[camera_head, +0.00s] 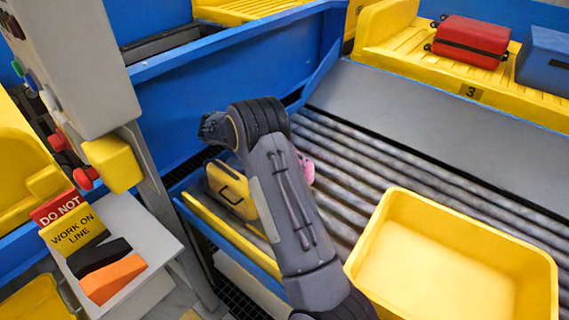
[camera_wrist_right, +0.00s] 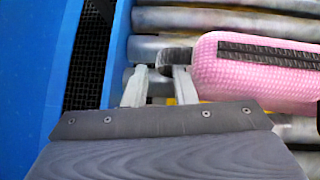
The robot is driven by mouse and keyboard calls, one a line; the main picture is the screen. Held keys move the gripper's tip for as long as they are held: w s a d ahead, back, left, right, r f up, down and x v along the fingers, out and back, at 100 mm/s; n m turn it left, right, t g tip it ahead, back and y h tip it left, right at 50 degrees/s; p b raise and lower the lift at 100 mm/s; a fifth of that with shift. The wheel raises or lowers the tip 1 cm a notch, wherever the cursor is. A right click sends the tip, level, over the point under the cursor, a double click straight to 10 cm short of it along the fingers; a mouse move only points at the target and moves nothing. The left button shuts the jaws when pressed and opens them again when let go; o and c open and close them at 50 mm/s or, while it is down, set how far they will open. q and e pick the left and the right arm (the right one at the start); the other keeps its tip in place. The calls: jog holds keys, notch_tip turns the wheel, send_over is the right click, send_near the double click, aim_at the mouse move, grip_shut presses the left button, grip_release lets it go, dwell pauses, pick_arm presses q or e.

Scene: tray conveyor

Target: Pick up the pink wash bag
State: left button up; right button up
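The pink wash bag (camera_head: 306,168) shows only as a small piece beside my right arm in the head view; the arm hides the rest. In the right wrist view the pink wash bag (camera_wrist_right: 258,72) lies on the rollers at the upper right, with a black zip strip and a dark tab (camera_wrist_right: 174,55) at its left end. My right gripper (camera_wrist_right: 160,80) is open, its two pale fingers apart. The tab is just beyond the fingertips, near the right finger; I cannot tell whether they touch. My left gripper is not in view.
A yellow case (camera_head: 224,182) lies left of my right arm. An empty-looking yellow tray (camera_head: 376,240) stands on the rollers at right. Red (camera_head: 472,40) and blue (camera_head: 545,62) cases sit on the far yellow conveyor. A blue wall (camera_wrist_right: 25,70) borders the rollers.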

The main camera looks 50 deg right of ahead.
jog(key=shift+x, duration=1.2)
jog(key=shift+a, duration=0.1)
grip_shut()
jog(key=shift+r, duration=0.2)
